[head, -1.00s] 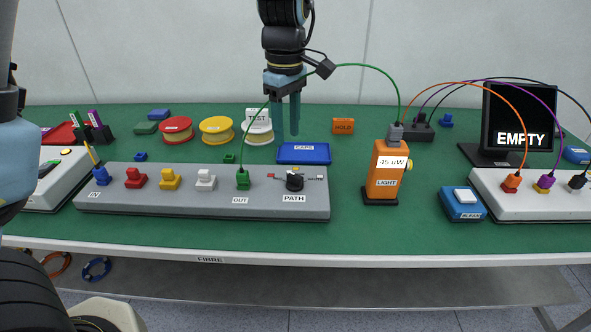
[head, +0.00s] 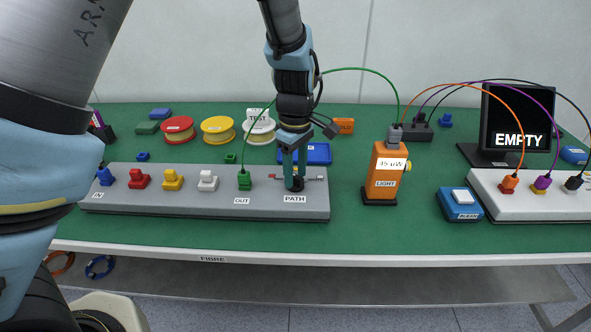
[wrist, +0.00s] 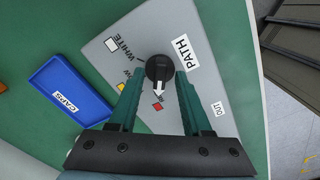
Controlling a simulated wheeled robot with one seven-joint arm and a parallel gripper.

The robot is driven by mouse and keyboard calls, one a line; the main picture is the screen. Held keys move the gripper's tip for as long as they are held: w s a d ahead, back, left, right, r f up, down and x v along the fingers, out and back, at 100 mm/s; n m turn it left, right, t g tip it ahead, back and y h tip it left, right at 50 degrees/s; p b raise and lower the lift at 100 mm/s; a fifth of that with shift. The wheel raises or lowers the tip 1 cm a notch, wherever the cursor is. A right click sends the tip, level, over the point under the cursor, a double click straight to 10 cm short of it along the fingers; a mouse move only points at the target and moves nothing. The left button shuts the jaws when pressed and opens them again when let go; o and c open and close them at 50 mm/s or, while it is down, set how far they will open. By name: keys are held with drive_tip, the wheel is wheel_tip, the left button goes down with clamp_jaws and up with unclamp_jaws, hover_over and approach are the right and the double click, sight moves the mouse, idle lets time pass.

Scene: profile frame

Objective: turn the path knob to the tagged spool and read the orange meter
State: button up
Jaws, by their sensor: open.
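The black path knob (wrist: 158,66) sits on the grey panel (head: 130,200) above the PATH label. In the wrist view its white pointer aims toward the red square mark. My gripper (head: 295,186) is lowered over the knob, open, with one finger on either side; I cannot tell whether they touch it. The white spool with the TEST tag (head: 260,117) stands behind the panel, beside a yellow spool (head: 217,125) and a red spool (head: 178,124). The orange meter (head: 386,172), labelled LIGHT, shows what looks like 45 µW.
A blue CAPS tray (wrist: 70,92) lies behind the knob. A green fibre arches from the OUT plug (head: 244,180) to the meter's top. A blue button box (head: 461,204) and a screen reading EMPTY (head: 518,118) are at the right.

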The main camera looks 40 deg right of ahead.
clamp_jaws()
idle(0.3)
idle(0.3)
